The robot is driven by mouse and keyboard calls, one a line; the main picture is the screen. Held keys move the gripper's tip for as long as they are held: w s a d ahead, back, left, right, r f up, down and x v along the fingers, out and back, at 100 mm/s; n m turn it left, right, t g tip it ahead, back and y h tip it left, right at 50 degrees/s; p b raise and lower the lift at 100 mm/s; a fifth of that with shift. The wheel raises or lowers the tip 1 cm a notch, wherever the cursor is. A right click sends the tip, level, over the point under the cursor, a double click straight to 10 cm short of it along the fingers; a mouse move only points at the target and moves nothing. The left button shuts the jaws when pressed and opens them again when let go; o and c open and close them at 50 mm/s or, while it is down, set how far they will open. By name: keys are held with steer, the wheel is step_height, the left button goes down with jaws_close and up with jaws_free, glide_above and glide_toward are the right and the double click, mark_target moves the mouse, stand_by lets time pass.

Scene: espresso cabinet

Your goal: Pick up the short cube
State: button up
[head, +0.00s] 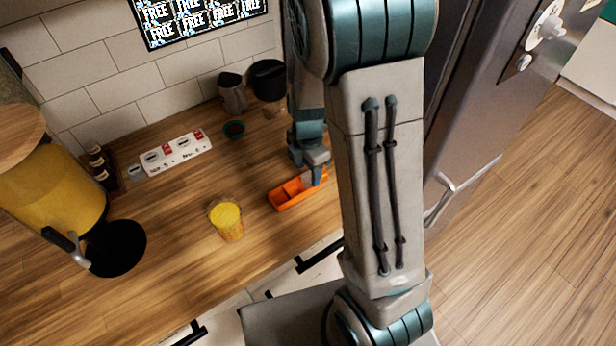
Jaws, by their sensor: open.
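I cannot make out a short cube in the head view; it may be hidden by my gripper or arm. My gripper (316,178) points down at the right end of an orange tray (283,203) on the wooden counter. The tray is divided into compartments, and the left part looks empty. The fingertips are small and partly covered by my own arm, so what lies between or under them is hidden. My gripper is open.
A glass of yellow content (227,220) stands left of the tray. A white power strip (178,153), a small dark bowl (234,129) and dark cups (268,78) are behind. A yellow container (55,190) is at left. A fridge (500,100) is at right.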

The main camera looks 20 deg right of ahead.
steer(key=shift+f, duration=0.6)
steer(key=shift+c, duration=0.3)
steer(key=c, duration=1)
steer(key=shift+r, duration=0.15)
